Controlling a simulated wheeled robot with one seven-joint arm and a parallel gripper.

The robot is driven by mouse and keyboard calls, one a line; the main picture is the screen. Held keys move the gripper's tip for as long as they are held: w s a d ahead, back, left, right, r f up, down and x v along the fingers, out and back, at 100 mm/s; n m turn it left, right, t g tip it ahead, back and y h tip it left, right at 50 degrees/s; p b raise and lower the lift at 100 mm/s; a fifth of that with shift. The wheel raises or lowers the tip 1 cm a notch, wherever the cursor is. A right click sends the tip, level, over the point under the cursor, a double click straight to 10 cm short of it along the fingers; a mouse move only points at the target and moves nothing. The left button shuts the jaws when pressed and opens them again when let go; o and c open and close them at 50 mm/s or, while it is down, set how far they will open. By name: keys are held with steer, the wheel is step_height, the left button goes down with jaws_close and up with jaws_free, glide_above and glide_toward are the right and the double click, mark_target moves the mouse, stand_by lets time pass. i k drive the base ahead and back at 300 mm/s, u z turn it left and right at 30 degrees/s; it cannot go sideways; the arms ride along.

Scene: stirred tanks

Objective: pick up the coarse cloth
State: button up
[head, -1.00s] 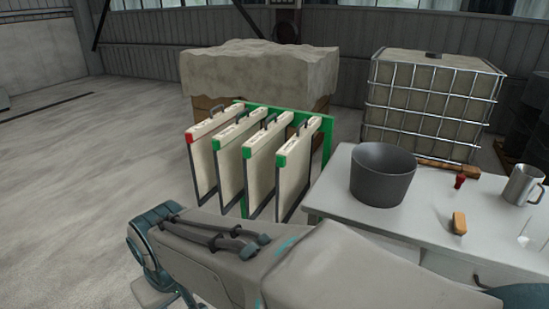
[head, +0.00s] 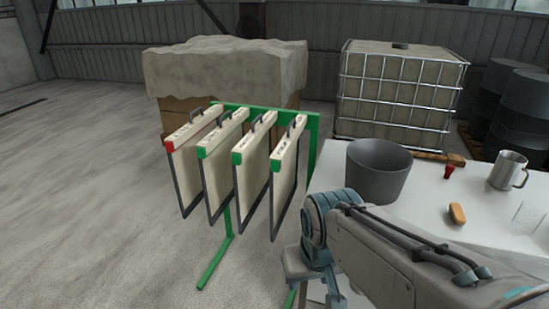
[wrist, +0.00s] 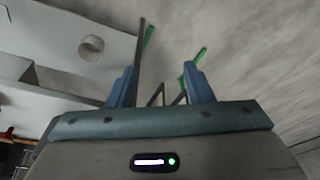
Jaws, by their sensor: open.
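Several pale cloths in dark frames hang side by side on a green rack (head: 314,150). The leftmost cloth (head: 190,165) has a red corner; the others, such as the second cloth (head: 219,175) and the rightmost cloth (head: 287,180), have green corners. Their small labels are unreadable, so I cannot tell by name which is the coarse cloth. In the wrist view my gripper (wrist: 160,70) is open, with two blue fingers apart and nothing seen held. Thin dark bars and green rack parts (wrist: 201,55) show beyond the fingers. The fingers are not clearly visible in the head view.
A white table (head: 420,195) stands right of the rack, with a grey bucket (head: 378,170), a metal mug (head: 507,170), an orange-brown block (head: 457,213) and a small red item (head: 449,172). A covered crate (head: 225,70) and a caged tank (head: 398,90) stand behind. The left floor is clear.

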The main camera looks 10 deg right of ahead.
mark_target(252, 178)
steer(key=u, duration=0.5)
steer(key=i, duration=1.5)
steer(key=z, duration=0.4)
